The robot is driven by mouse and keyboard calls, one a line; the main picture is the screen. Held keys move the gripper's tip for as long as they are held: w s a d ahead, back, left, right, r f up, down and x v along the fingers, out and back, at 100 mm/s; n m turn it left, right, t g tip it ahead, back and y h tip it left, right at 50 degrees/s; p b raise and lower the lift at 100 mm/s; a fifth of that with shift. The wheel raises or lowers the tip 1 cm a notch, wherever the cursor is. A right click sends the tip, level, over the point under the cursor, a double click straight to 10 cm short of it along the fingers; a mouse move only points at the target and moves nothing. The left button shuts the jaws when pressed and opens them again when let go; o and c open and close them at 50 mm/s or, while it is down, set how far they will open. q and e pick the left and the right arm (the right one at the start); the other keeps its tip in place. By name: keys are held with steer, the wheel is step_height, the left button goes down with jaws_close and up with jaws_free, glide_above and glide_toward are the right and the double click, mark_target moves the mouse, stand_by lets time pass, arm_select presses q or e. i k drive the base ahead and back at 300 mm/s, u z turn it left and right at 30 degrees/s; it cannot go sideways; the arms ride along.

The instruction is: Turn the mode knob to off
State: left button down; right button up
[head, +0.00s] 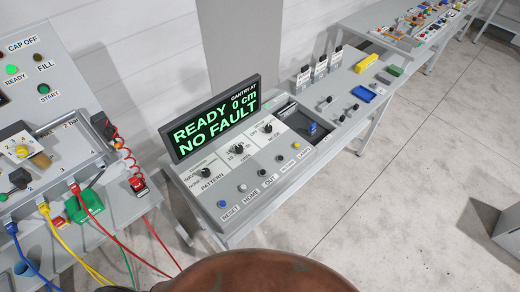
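The control panel (262,196) stands in the middle of the head view, below a black screen (215,118) that reads READY 0 cm NO FAULT. Three black rotary knobs sit in a row on its white plates: a left knob (206,172) above the word PATTERN, a middle knob (237,148) and a right knob (268,128). The small labels around the middle and right knobs are too blurred to read surely, so I cannot tell which is the mode knob or where it points. Neither of my grippers is in view.
Push buttons, including a blue one (222,204) marked RESET, line the panel's front edge. A grey machine (75,110) with coloured hoses stands at the left. More bench with small parts and a yellow block (366,63) runs to the upper right.

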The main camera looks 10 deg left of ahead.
mark_target(268, 129)
steer(key=k, duration=0.5)
steer(key=z, duration=0.95)
steer(key=i, duration=1.25)
steer(key=u, duration=2.3)
